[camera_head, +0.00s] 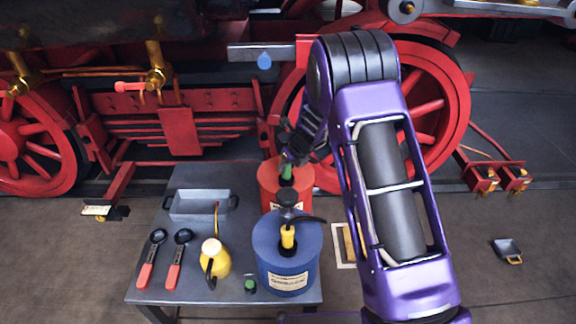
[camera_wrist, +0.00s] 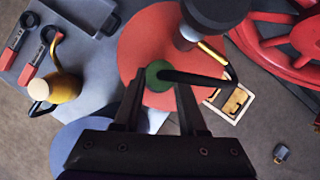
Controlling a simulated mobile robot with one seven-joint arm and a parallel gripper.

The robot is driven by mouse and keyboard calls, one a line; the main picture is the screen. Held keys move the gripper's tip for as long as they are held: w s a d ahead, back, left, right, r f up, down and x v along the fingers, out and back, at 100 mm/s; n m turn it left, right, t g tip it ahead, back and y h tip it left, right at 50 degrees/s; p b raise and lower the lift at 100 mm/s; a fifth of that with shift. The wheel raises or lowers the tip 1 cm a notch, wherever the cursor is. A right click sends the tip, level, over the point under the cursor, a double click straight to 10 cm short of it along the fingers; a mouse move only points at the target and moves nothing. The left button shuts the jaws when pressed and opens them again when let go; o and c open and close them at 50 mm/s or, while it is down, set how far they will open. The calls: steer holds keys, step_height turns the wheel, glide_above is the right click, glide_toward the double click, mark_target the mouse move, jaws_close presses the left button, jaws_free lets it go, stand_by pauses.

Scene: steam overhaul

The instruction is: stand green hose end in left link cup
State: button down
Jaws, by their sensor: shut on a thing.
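The green hose end (camera_head: 286,171) shows at my gripper over the red drum (camera_head: 305,180). In the wrist view the green end (camera_wrist: 158,75) sits between the two fingertips, with a black curved piece running right from it. My gripper (camera_head: 292,155) is shut on the green end; it also shows in the wrist view (camera_wrist: 158,84). Whether the green end touches the drum top, I cannot tell. Two red blocks with brass fittings stand low at the right, a left one (camera_head: 481,180) and a right one (camera_head: 515,180). I cannot tell for sure that these are the link cups.
A blue drum (camera_head: 270,255) with a yellow pump (camera_head: 288,238) stands in front of the red drum. The grey table (camera_head: 190,285) also bears a tray (camera_head: 200,206), a yellow oil can (camera_head: 214,262) and two red-handled tools. Red locomotive wheels stand behind. Floor at right is mostly clear.

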steer(key=shift+r+p, duration=2.5)
steer(key=shift+r, duration=0.25)
steer(key=shift+f, duration=0.1)
